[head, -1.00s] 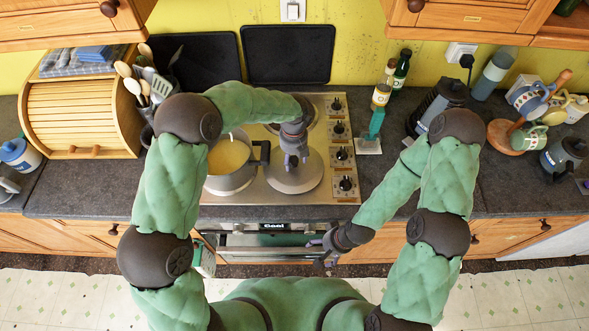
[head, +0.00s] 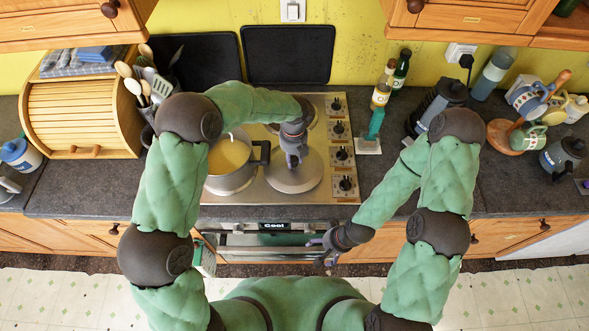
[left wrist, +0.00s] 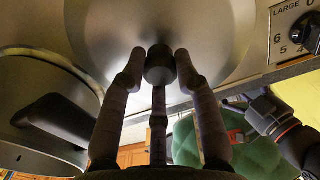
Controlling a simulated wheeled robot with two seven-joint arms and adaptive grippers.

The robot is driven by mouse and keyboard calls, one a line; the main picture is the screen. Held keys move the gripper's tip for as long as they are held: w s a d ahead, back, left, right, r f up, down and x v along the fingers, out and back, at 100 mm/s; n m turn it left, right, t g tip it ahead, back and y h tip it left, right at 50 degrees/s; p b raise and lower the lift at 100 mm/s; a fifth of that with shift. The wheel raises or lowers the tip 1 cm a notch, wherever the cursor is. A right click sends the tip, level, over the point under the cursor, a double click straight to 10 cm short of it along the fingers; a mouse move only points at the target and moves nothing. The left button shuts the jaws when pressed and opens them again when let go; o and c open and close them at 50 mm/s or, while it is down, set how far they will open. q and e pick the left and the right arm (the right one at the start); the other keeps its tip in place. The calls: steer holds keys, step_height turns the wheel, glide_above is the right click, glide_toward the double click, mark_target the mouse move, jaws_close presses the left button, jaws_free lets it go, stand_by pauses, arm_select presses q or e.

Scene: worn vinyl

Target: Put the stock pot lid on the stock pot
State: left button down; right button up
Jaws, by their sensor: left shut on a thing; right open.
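The stock pot lid (head: 307,182) is a grey round disc over the front right of the hob. In the left wrist view the lid (left wrist: 120,20) fills the top, with its dark knob (left wrist: 160,66) between the fingers. My left gripper (head: 293,161) is shut on that knob from above, and its fingers (left wrist: 160,75) also show in the left wrist view. The stock pot (head: 232,181) stands uncovered left of the lid, with pale yellow contents and a dark handle pointing towards the lid. My right gripper (head: 320,251) is open and empty, low in front of the oven.
The hob (head: 272,198) has knobs along its right side. A green-handled tool (head: 373,128) and bottles (head: 384,86) stand right of it. A wooden bread bin (head: 80,115) and utensils (head: 150,85) are at the left.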

arm_select(q)
steer(key=shift+r+p, duration=0.3)
steer(key=shift+r, duration=0.15)
stand_by(0.4)
steer(key=shift+r+p, duration=1.4)
steer(key=shift+r, duration=0.25)
